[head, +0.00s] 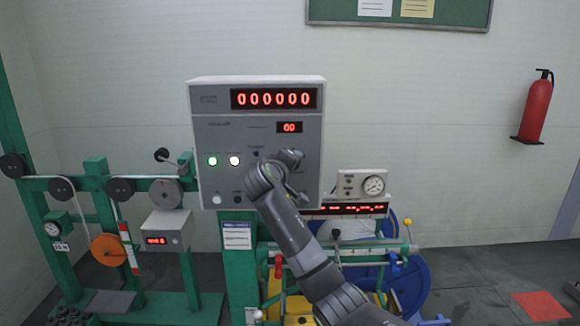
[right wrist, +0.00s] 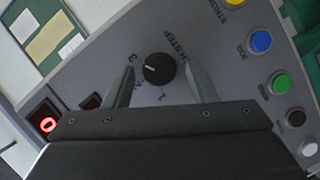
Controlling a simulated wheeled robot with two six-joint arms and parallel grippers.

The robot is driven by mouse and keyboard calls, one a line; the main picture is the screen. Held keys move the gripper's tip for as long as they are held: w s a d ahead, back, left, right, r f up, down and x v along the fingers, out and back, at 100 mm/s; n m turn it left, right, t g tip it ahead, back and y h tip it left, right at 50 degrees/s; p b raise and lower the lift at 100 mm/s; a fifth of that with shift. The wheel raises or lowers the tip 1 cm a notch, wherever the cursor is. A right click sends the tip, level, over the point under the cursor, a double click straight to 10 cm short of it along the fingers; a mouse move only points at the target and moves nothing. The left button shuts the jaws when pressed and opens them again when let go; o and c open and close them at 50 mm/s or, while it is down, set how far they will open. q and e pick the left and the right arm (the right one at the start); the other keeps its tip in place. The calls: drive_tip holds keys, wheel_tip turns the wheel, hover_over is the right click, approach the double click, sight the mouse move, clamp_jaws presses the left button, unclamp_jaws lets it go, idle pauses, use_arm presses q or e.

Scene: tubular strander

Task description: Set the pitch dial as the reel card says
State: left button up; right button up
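A black round knob (right wrist: 159,70) with a white pointer line is on the grey control box (head: 205,130). Marks and lettering that seems to read "STEP" surround it; I cannot tell whether it is the pitch dial. My right gripper (head: 295,172) is at the box front and hides the knob in the head view. In the right wrist view the gripper (right wrist: 160,75) is open, one finger each side of the knob, with gaps visible. A white card (head: 237,238) with a blue header hangs below the box; its text is too small to read. My left gripper is not in view.
Blue (right wrist: 261,41), green (right wrist: 281,84) and other buttons sit near the right finger. A red six-digit display (head: 274,98) shows zeros. A round gauge (head: 374,184) stands right of the box. Green-framed pulleys (head: 165,193) are at left, a blue reel (head: 410,285) lower right.

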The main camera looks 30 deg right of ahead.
drive_tip(key=b+v, duration=0.5)
drive_tip(key=v, duration=1.2)
drive_tip(key=shift+a, duration=0.2)
drive_tip(key=shift+s, duration=0.1)
